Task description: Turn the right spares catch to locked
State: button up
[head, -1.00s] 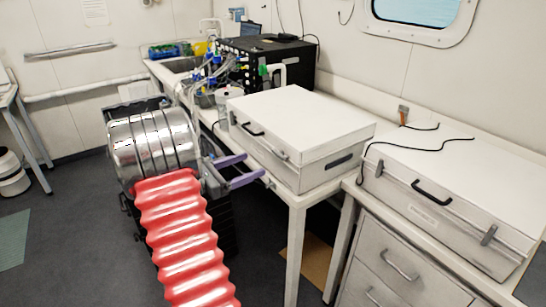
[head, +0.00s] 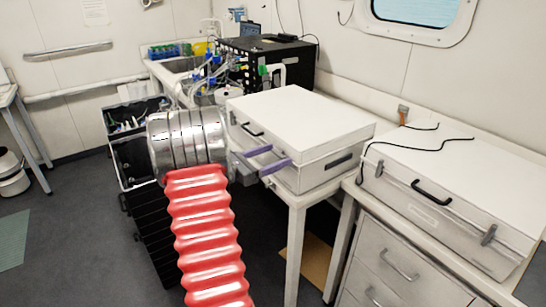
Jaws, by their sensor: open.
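Two closed white cases stand on the bench, and I cannot tell from the picture which one is the spares case. The middle case (head: 305,118) has a dark handle (head: 252,131) and a left catch (head: 232,117) on its front. Its right catch is hidden or merged behind my fingers. The right case (head: 465,180) has a left catch (head: 380,168), a dark handle (head: 430,192) and a tilted right catch (head: 489,235). My gripper (head: 281,155) is open, its two purple fingers in front of the middle case's right front. I cannot tell whether they touch it.
A black cart (head: 135,150) stands on the floor beside my arm. A black instrument (head: 270,60) with tubes sits behind the middle case. A thin dark cable (head: 400,159) lies over the right case. Drawers (head: 395,265) are below it.

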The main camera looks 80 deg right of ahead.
jog(key=shift+c, duration=0.2)
jog(key=c, duration=1)
jog(key=shift+m, duration=0.4)
jog(key=m, duration=0.3)
jog(key=shift+a+m, duration=0.1)
jog(key=shift+m, duration=0.2)
jog(key=m, duration=0.9)
jog(key=shift+s+f, duration=0.1)
jog(key=shift+f, duration=0.05)
jog(key=m, duration=0.4)
jog(key=shift+a+f+m, duration=0.1)
jog(key=shift+f+m, duration=0.05)
jog(key=shift+m, duration=0.15)
